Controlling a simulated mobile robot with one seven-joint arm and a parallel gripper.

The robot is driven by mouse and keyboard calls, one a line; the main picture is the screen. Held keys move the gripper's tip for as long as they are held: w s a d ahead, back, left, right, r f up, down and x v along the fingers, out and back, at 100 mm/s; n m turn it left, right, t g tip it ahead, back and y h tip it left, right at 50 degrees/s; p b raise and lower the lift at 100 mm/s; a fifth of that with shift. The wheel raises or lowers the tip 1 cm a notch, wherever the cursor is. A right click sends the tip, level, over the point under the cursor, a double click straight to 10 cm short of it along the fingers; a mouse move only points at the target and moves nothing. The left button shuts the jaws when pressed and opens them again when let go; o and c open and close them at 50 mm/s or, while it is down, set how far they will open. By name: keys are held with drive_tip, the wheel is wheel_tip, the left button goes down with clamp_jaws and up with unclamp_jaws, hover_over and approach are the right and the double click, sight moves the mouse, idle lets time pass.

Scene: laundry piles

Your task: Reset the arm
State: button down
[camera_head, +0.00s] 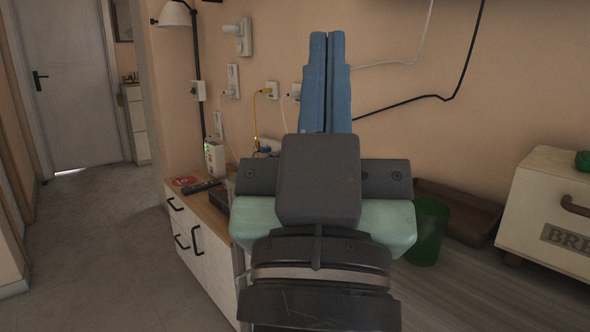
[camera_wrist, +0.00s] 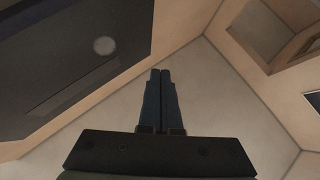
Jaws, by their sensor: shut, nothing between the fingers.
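My gripper (camera_head: 327,38) has two blue fingers that point up in the head view, in front of the tan wall. The fingers lie side by side, shut, with nothing held between them. In the wrist view, my gripper (camera_wrist: 160,74) also shows its two fingers pressed together against a pale background. My wrist and forearm fill the middle and bottom of the head view and hide part of the counter behind them.
A low white cabinet (camera_head: 205,262) with a wooden top stands left of my arm. Free floor (camera_head: 95,245) leads to a white door (camera_head: 70,85).

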wheel_tip(320, 180, up, 42)
drive_tip(key=s+a+t+y+p, duration=0.1)
drive_tip(key=s+a+y+p, duration=0.1)
drive_tip(key=p, duration=3.6)
drive_tip(key=shift+s+n+y, duration=0.25)
drive_tip(key=shift+n+y, duration=0.05)
drive_tip(key=shift+y, duration=0.1)
